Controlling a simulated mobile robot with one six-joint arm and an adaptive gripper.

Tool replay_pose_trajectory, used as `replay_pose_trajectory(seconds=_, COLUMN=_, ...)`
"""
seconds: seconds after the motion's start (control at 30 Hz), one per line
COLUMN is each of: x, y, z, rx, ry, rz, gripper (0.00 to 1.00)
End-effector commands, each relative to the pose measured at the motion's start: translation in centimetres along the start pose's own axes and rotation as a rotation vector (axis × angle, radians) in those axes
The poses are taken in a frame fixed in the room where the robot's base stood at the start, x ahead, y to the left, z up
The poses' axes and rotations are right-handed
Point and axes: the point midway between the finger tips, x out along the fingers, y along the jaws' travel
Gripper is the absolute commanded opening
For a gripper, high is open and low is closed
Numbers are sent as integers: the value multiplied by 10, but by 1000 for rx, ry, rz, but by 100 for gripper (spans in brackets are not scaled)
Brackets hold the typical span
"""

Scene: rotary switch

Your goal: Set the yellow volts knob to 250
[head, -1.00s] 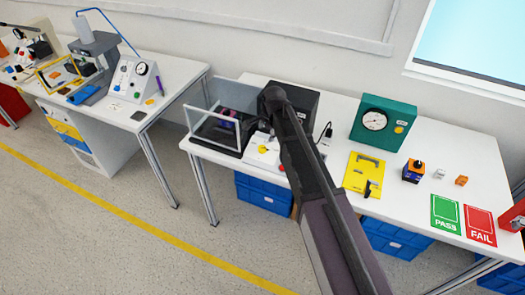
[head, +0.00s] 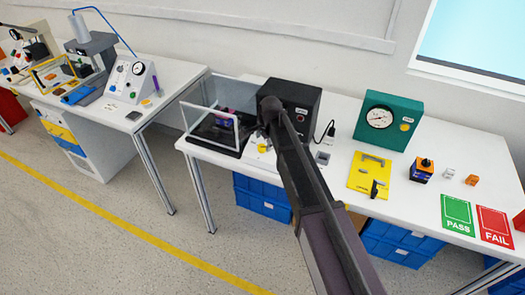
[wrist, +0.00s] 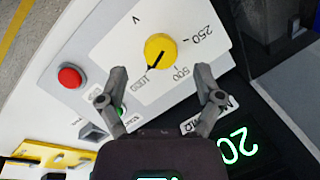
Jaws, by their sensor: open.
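The yellow volts knob (wrist: 161,50) sits on a white dial panel (wrist: 115,45) in the wrist view. The panel carries a V and the labels 250, 500 and 1000. The knob's dark pointer mark aims at the lower left, at the 1000 label. My gripper (wrist: 161,73) is open. Its two fingertips are apart, one on each side just below the knob in the picture. I cannot tell whether they touch the panel. In the head view my gripper (head: 268,108) is at the black tester box (head: 300,98), and my arm hides part of the panel.
A red button (wrist: 69,78) and a green one (wrist: 120,111) are on the panel near the fingers. A green-lit display (wrist: 238,143) lies at lower right. A clear guarded tray (head: 208,130) stands left of the box, a yellow plate (head: 370,172) to the right.

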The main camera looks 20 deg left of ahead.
Motion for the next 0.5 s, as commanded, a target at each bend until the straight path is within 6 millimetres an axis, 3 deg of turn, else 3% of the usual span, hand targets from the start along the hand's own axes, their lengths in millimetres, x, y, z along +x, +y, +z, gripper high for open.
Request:
replay_pose_trajectory(seconds=0.2, x=20, y=0, z=0, rx=0, ry=0, rz=0, gripper=84)
replay_pose_trajectory(seconds=0.5, x=31, y=0, z=0, rx=-1, ry=0, rz=0, gripper=84)
